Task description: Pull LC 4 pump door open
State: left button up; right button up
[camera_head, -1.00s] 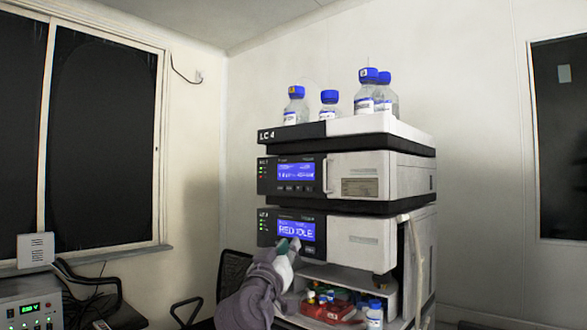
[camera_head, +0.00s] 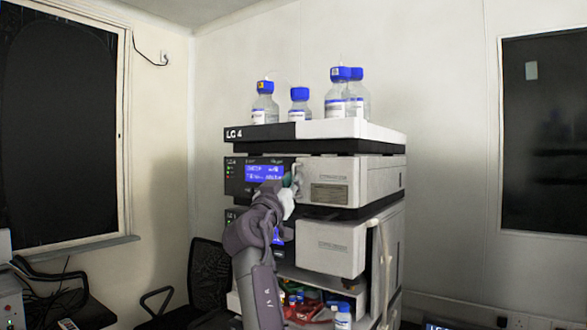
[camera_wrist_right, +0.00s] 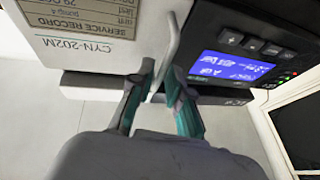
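The LC 4 stack stands ahead, and its upper module, which I take for the pump (camera_head: 375,181), has a blue display and a pale front door (camera_head: 325,172). The door looks closed in the head view. In the head view the right gripper (camera_head: 290,184) is at the door's left edge. My left gripper is not in view.
Several blue-capped bottles (camera_head: 345,95) stand on top of the stack. Below is another module (camera_head: 330,245) and an open compartment with a red tray (camera_head: 300,312) and small bottles. A pale tube (camera_head: 383,265) runs down the right side. A chair (camera_head: 208,270) stands to the left.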

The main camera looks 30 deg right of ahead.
jog(key=shift+w+d+r, duration=0.3)
jog(key=shift+d+r, duration=0.05)
jog(key=shift+d, duration=0.15)
jog(key=shift+w+d+f, duration=0.1)
grip_shut()
